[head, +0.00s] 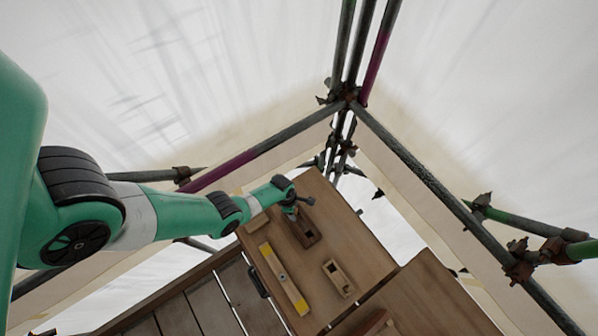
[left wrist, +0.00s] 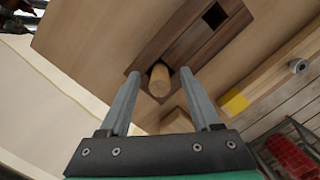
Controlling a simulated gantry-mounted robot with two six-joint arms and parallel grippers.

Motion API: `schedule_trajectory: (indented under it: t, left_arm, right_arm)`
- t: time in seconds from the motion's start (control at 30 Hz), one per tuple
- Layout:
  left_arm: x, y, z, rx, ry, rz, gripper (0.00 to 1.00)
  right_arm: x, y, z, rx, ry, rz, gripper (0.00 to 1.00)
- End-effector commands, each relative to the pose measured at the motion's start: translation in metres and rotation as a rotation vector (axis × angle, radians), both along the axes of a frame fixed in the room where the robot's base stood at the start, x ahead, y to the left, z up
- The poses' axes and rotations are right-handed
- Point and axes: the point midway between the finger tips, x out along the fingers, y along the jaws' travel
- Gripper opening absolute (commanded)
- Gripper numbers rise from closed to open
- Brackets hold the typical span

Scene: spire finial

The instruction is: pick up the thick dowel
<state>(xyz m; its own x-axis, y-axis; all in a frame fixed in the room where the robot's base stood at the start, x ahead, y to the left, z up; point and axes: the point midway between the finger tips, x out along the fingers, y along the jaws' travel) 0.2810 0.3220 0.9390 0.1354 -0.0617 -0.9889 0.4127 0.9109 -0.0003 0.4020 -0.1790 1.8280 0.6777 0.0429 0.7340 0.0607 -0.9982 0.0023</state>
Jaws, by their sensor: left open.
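The thick dowel (left wrist: 159,82) is a pale wooden cylinder seen from its end, at the near end of a dark wooden block (left wrist: 176,48) in the left wrist view. It seems to stand in a recess there; how deep is hidden. My left gripper (left wrist: 160,74) is open, with one finger on each side of the dowel in the picture; I cannot tell whether they touch it. In the head view my left gripper (head: 298,201) is over the far end of the dark block (head: 305,236), and the dowel is not clearly visible. My right gripper is not in view.
Scaffold poles (head: 420,175) surround the bench. The bench top right of the dark block is clear.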

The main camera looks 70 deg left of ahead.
Motion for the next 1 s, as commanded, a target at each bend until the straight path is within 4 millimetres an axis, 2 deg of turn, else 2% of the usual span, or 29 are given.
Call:
schedule_trajectory:
  t: [0.27, 0.6, 1.0]
  left_arm:
    - [0.0007, -0.0002, -0.0013, 0.000, 0.000, 0.000, 0.62]
    - [0.0008, -0.0001, -0.0013, 0.000, 0.000, 0.000, 0.01]
    - [0.0008, -0.0001, -0.0005, 0.000, -0.001, 0.000, 0.00]
  right_arm:
    - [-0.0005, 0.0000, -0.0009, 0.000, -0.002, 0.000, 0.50]
    - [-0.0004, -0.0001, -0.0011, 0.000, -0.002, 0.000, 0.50]
    - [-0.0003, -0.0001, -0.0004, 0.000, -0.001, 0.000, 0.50]
